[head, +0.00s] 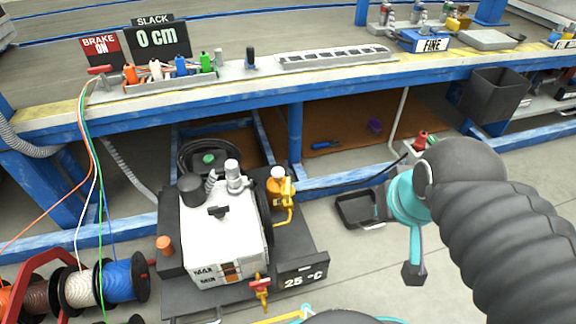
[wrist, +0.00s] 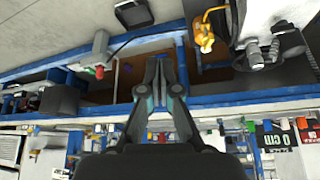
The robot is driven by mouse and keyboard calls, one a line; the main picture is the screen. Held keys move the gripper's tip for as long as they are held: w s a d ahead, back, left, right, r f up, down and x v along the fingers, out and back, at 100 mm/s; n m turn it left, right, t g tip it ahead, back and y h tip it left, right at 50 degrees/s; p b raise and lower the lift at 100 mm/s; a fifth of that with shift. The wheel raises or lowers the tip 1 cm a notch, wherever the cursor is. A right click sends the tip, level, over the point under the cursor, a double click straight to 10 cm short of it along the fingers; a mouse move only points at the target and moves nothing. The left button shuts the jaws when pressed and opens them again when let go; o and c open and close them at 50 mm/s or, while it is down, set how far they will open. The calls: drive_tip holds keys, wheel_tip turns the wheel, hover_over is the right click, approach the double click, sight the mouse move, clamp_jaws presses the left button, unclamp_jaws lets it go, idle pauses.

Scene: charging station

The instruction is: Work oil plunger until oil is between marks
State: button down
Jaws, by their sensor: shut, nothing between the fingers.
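A white pump unit (head: 222,240) stands on a dark base below the bench. Its front has MAX and MIN marks beside a small window (head: 231,272); the oil level is too small to read.
A black tray (head: 361,209) lies on the floor between the unit and my arm. The blue-edged bench (head: 345,78) runs behind. A red-handled brass valve (head: 260,288) and a 25 °C display (head: 303,277) are at the unit's front right. Cable spools (head: 78,288) stand left.

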drive_tip(key=m+y+p, duration=0.6)
drive_tip(key=m+y, duration=0.2)
drive_tip(key=m, duration=0.8)
hover_over(279, 172)
wheel_tip(279, 172, down, 17)
drive_tip(key=shift+r+g, duration=0.2)
drive_tip(key=shift+g, duration=0.2)
drive_tip(key=shift+f+b, duration=0.1)
drive_tip(key=shift+b, duration=0.25)
drive_tip(key=shift+n, duration=0.3)
wheel_tip(279, 172, down, 8)
drive_tip(key=b, duration=0.4)
drive_tip(key=shift+f+b, duration=0.3)
drive_tip(key=shift+b, duration=0.1)
